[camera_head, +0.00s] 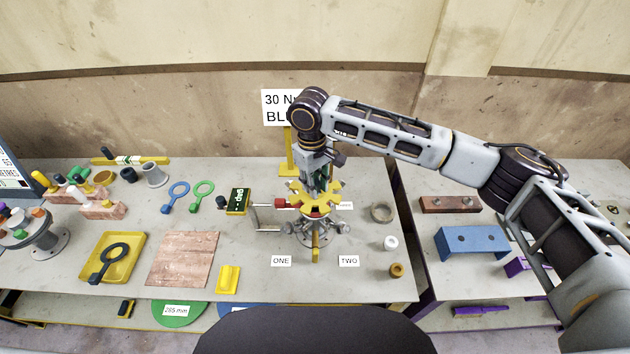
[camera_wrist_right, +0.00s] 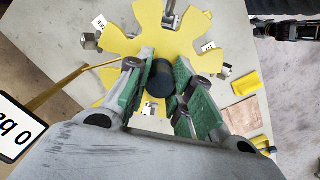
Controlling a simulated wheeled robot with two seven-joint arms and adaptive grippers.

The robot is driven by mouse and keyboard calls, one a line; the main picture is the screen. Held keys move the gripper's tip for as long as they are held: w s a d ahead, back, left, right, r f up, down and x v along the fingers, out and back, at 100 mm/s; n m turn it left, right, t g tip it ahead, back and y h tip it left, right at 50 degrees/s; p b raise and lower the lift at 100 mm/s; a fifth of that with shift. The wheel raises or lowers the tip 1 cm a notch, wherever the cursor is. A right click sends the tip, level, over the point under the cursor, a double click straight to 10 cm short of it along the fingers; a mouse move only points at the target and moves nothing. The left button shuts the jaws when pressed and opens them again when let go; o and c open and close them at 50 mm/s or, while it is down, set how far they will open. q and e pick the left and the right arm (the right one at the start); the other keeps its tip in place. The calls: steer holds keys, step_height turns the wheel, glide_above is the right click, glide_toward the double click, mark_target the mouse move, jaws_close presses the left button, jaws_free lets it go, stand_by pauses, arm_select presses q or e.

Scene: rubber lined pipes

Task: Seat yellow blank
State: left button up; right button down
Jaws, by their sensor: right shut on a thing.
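The yellow blank (camera_head: 326,197) is a flat, notched disc in the head view, at the top of a metal flanged fixture (camera_head: 318,233) on the table. It also shows in the wrist view (camera_wrist_right: 190,45), with a dark round knob (camera_wrist_right: 160,78) at its middle. My right gripper (camera_wrist_right: 158,82) comes from above and is shut on the knob, its green pads on either side. Metal clamp parts show in the blank's notches. Whether the blank rests flush on the flange is hidden. My left gripper is in neither view.
A red-tipped tool (camera_head: 281,203) and a green-screen gauge (camera_head: 237,201) stand left of the fixture. A grey ring (camera_head: 381,213), a white ring (camera_head: 390,243) and a brass piece (camera_head: 396,270) lie to its right. A yellow sign post (camera_head: 289,150) stands close behind.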

steer(key=shift+f, duration=2.35)
steer(key=shift+f, duration=0.25)
stand_by(1.2)
steer(key=c, duration=1.2)
jaws_free()
steer(key=shift+o, duration=0.2)
steer(key=shift+f, duration=0.1)
steer(key=shift+r, duration=3.55)
steer(key=shift+s, duration=0.15)
